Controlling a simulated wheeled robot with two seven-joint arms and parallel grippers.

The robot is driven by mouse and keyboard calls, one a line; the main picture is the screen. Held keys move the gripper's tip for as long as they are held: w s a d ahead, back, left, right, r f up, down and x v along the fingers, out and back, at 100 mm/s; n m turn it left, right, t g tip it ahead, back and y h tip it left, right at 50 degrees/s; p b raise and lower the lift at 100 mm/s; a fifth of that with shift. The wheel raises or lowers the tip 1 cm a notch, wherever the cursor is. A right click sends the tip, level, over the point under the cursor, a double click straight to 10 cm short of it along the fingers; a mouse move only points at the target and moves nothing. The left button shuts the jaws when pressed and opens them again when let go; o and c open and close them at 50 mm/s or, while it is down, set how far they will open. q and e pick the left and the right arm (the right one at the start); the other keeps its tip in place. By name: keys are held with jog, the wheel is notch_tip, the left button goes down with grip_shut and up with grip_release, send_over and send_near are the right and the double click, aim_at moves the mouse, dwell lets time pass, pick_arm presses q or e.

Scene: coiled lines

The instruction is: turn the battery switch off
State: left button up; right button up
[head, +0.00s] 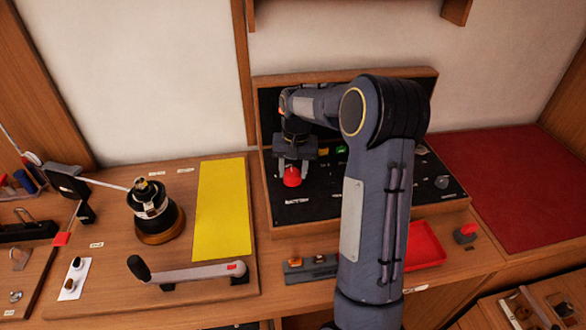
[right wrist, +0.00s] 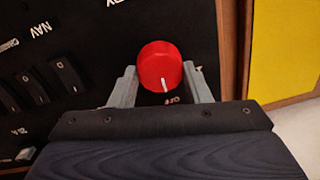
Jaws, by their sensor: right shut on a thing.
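The battery switch is a red round knob (head: 292,178) on the black panel (head: 320,205), at its lower left, above white lettering. It also shows in the right wrist view (right wrist: 160,64). A white line on the knob points down in that view, toward small white lettering (right wrist: 171,100) that looks like OFF and is partly hidden. My right gripper (head: 292,166) is shut on the knob, with one finger on each side of it in the right wrist view (right wrist: 164,84). My left gripper is out of view.
Rocker switches (right wrist: 49,82) sit beside the knob. A winch (head: 150,208), a yellow mat (head: 223,210) and a winch handle (head: 190,272) lie to the left. A red tray (head: 425,246) is in front, partly behind my arm. The red mat (head: 510,180) at right is clear.

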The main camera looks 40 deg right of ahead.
aim_at(295, 172)
jog(key=o, duration=1)
jog(key=shift+r, duration=0.1)
jog(key=r, duration=0.7)
jog(key=shift+s+d+r, duration=0.1)
jog(key=shift+d+r, duration=0.1)
jog(key=shift+r, duration=0.15)
jog(key=shift+s+a+r, duration=0.15)
jog(key=shift+s, duration=0.05)
jog(key=s+a+r+n+t+y, duration=0.2)
jog(key=s+a+r+n+t, duration=0.15)
jog(key=s+a, duration=0.7)
jog(key=s+a+f+n, duration=0.1)
jog(key=s+a, duration=0.2)
jog(key=s, duration=0.1)
jog(key=s+a+f+n+t+y, duration=0.1)
jog(key=s+a+f, duration=0.1)
jog(key=s, duration=0.3)
jog(key=s+a+f+n, duration=0.1)
jog(key=s+a, duration=0.3)
jog(key=a, duration=0.1)
jog(key=shift+s+f+t, duration=0.2)
jog(key=shift+s+t, duration=0.15)
jog(key=shift+s, duration=0.05)
